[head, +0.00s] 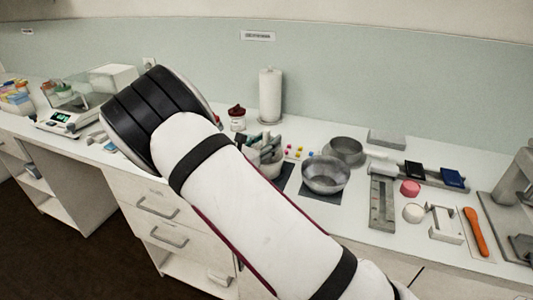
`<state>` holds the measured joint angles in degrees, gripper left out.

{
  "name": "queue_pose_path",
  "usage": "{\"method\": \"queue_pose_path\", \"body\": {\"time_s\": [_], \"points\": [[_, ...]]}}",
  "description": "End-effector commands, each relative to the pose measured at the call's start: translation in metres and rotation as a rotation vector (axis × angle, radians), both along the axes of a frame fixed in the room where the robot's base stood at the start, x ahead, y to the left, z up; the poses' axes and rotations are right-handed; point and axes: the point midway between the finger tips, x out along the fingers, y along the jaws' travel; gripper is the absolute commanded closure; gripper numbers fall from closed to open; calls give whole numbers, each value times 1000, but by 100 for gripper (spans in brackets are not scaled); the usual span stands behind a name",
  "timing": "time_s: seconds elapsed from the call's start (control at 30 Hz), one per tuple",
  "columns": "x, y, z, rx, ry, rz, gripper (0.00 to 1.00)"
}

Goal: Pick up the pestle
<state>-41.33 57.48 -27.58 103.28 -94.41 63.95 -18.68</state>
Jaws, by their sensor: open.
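A grey mortar-like bowl (270,168) stands on a dark mat on the bench, partly hidden behind my arm. Grey-green jointed pieces over its mouth look like the fingers of my gripper (266,143), spread apart, but they are small and half covered by my arm. I cannot make out the pestle clearly among these pieces. Whether the fingers touch anything there is too small to tell.
A steel bowl (326,176) sits on a dark mat right of the mortar, with another bowl (345,150) behind. A paper roll (270,95) and red-lidded jar (237,118) stand behind. An orange-handled tool (475,232) lies at right; a scale (62,120) stands at left.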

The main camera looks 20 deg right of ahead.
Motion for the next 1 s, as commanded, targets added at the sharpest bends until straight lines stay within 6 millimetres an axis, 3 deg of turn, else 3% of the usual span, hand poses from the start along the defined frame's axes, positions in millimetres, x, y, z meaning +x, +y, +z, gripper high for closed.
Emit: {"method": "queue_pose_path", "body": {"time_s": [0.07, 0.23, 0.27, 0.67, 1.0], "points": [[0, 0, 0, 0, 0, 0, 59], [0, 0, 0, 0, 0, 0, 98], [0, 0, 0, 0, 0, 0, 100], [0, 1, 7, 1, -3, 0, 100], [0, 1, 68, 4, -5, 0, 100]]}}
